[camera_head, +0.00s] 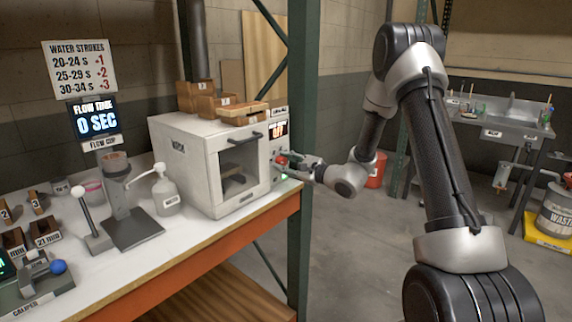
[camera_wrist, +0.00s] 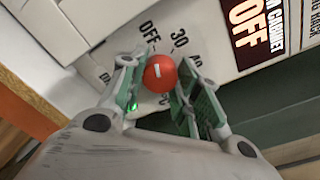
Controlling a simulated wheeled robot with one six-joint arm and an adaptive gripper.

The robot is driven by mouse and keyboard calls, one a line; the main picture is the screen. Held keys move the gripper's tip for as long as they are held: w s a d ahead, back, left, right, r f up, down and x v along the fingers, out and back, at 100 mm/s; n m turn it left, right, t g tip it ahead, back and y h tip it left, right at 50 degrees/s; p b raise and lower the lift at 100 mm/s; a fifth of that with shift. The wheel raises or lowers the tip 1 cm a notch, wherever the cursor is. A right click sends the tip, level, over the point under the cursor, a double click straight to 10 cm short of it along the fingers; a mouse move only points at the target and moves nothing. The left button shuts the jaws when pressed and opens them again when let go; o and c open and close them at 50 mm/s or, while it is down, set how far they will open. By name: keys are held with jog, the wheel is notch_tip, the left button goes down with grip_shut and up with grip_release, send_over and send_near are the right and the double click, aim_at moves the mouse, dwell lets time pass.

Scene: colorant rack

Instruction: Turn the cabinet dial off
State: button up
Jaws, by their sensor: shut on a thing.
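The white cabinet (camera_head: 190,160) stands on the bench, its windowed door closed. Its red dial (camera_head: 282,160) is on the right side of its front. In the wrist view the red dial (camera_wrist: 160,73) has a white mark and a printed scale around it, with "OFF" and "30" readable. A display (camera_wrist: 245,25) beside it reads "OFF". My gripper (camera_head: 290,165) is at the dial. In the wrist view my gripper (camera_wrist: 159,80) has its two green-padded fingers on either side of the dial, shut on it. A small green light (camera_wrist: 133,106) shows by the left finger.
Small wooden boxes (camera_head: 215,103) sit on the cabinet. A white bottle (camera_head: 165,190) and a flow cup stand (camera_head: 125,205) are left of it on the bench. A green post (camera_head: 302,150) rises close behind my gripper. Open floor lies to the right.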

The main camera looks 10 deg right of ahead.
jog(key=shift+n, duration=0.5)
jog(key=o, duration=1.1)
jog(key=shift+c, duration=0.2)
jog(key=v, duration=1.2)
